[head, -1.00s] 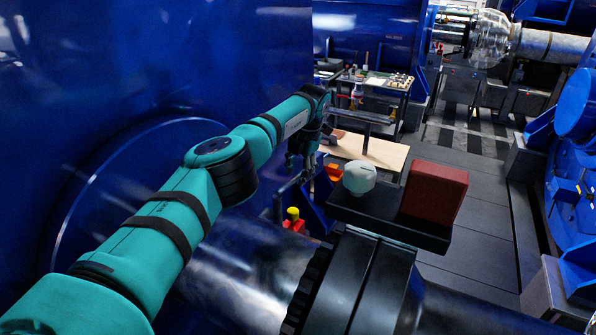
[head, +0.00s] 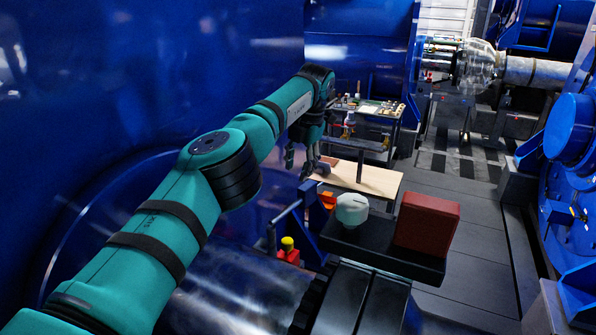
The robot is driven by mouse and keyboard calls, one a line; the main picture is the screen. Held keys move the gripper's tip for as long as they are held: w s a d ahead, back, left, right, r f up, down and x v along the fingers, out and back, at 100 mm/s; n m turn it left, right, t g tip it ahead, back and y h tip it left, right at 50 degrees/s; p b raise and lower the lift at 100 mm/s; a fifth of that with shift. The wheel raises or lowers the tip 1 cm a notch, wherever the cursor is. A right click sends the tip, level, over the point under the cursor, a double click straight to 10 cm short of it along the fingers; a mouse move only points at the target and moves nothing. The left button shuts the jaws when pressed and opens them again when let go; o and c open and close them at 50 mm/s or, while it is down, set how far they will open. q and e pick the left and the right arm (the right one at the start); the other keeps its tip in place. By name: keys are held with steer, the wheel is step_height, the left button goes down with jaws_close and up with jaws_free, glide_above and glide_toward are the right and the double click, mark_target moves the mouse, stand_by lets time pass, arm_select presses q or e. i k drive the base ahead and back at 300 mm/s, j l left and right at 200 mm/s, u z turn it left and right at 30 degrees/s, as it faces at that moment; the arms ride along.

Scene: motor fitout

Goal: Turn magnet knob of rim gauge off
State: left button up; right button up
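A small red block with a yellow top (head: 288,250) stands beside the large shaft, left of the black tray. It may be the rim gauge's magnet base, but I cannot tell, and no knob can be made out. A dark upright and a slanting bar (head: 285,212) show near it. My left gripper (head: 303,168) hangs beyond and above this block, near the blue wall. Its dark fingers point down with a gap between them, and nothing shows in them. My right gripper is not in view.
A black tray (head: 330,236) holds a pale rounded object (head: 351,209) and a dark red block (head: 428,223). A wooden board (head: 370,181) and a bench with small items (head: 372,125) lie beyond. The large blue wall (head: 150,80) runs along the left. The floor (head: 480,240) to the right is clear.

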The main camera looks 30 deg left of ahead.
mark_target(351, 210)
steer(key=k, duration=2)
